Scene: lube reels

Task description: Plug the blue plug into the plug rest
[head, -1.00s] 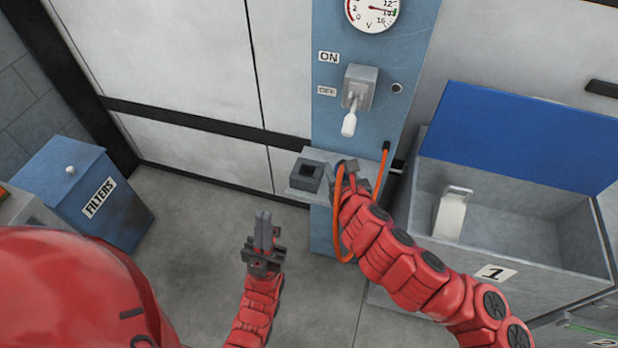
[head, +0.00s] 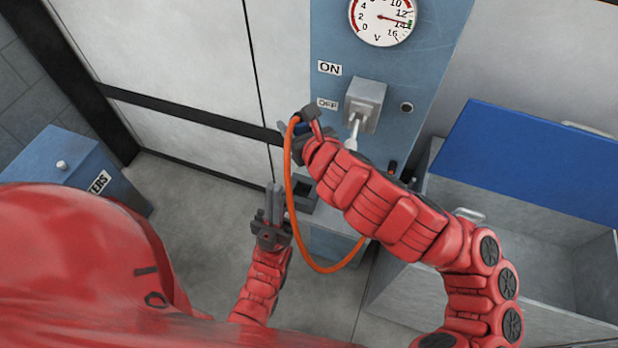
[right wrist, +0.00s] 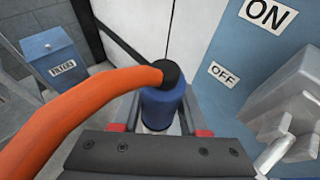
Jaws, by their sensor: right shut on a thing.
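The blue plug (right wrist: 163,108) shows in the right wrist view, with a black collar and a thick orange cable bending off to the left. My right gripper (head: 304,127) is shut on it, raised in front of the blue panel; in the head view only a bit of blue shows between its jaws. The plug rest (head: 303,195), a grey block with a dark square opening, sits on a small ledge below and is partly hidden by my right arm. The plug is apart from it. My left gripper (head: 274,205) is empty beside the rest, its fingers together.
The blue panel (head: 440,50) carries a gauge (head: 382,18) and a white-handled switch (head: 365,103) close to my right arm. An open grey bin with a blue lid (head: 540,160) stands at right. A blue filters box (head: 65,175) stands at left.

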